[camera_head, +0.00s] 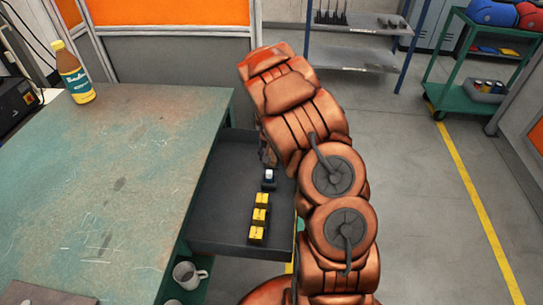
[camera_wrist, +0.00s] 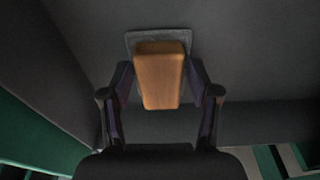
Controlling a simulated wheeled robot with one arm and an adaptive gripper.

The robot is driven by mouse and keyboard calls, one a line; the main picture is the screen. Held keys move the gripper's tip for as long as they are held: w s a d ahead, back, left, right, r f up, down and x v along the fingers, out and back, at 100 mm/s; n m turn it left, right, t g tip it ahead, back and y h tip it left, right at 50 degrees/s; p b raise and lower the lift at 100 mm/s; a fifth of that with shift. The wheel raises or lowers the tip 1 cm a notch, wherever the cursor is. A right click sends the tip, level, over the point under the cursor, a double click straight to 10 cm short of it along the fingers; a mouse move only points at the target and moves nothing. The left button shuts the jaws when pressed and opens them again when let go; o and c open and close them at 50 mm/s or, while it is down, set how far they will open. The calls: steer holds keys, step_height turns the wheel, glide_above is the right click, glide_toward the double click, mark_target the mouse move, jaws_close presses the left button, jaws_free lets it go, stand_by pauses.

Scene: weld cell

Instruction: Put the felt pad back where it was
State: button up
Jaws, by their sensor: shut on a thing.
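My gripper (camera_wrist: 160,98) is shut on a tan block-shaped grip (camera_wrist: 160,75) with a flat grey square pad (camera_wrist: 131,42) at its far end, which I take to be the felt pad. The fingers stand on either side of the tan part. The pad faces the dark drawer surface; I cannot tell if it touches it. In the head view my gripper (camera_head: 267,156) reaches into the open dark drawer (camera_head: 215,225), near its right side. The felt pad is not clearly visible there, hidden by my arm and fingers.
In the drawer, a small black item with a white top (camera_head: 269,178) and several yellow-black blocks (camera_head: 259,215) stand in a row. The drawer's left part is bare. A green workbench (camera_head: 110,180) with a bottle (camera_head: 75,75) is left; a mug (camera_head: 185,274) sits below.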

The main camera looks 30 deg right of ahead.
steer(key=shift+f, duration=0.15)
steer(key=o, duration=1.3)
steer(key=shift+o, duration=0.2)
